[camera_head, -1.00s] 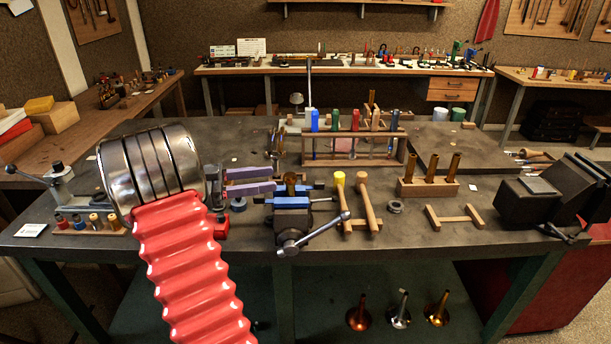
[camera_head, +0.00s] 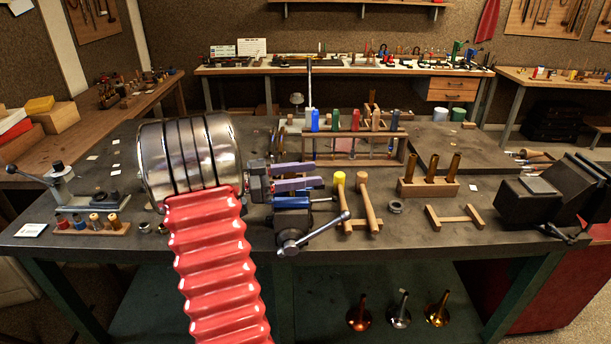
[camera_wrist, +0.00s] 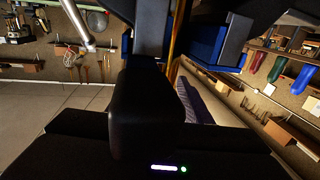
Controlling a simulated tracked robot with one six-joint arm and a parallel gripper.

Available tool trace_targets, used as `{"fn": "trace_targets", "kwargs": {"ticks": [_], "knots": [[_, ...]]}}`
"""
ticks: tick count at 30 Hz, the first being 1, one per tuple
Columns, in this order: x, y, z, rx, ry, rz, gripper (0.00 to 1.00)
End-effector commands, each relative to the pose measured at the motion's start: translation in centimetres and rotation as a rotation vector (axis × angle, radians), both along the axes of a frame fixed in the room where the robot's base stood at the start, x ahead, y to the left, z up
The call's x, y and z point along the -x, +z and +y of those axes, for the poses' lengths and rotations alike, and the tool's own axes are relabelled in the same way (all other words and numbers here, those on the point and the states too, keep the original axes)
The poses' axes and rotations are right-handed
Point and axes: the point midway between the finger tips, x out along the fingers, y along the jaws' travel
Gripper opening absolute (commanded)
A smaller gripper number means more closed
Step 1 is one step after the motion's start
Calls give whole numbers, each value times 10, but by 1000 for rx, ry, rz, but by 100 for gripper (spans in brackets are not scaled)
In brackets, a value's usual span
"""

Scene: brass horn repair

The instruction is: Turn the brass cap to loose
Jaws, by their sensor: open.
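My gripper (camera_head: 314,175) is open at the blue-jawed vise (camera_head: 291,203) near the middle of the bench. Its two purple fingers point right, at the level of the vise top. The brass cap cannot be made out in the head view, where the fingers cover the spot above the vise jaws. In the wrist view a narrow upright strip of brass (camera_wrist: 177,36) shows between the blue vise jaws, partly behind a dark part of my gripper. I cannot tell whether it is the cap itself, or whether the fingers touch it.
A wooden rack (camera_head: 350,158) with coloured-handled tools stands behind the vise. Two mallets (camera_head: 368,200) lean just right of it, and a block with brass tubes (camera_head: 428,186) stands further right. The vise handle (camera_head: 312,234) sticks out in front.

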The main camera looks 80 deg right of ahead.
Motion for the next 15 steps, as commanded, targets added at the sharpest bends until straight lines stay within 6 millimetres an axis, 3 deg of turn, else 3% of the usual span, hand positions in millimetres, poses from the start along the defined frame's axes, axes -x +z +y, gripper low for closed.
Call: {"fn": "trace_targets", "kwargs": {"ticks": [4, 15], "knots": [[0, 0, 0, 0, 0, 0, 44], [0, 0, 0, 0, -1, 0, 18]]}}
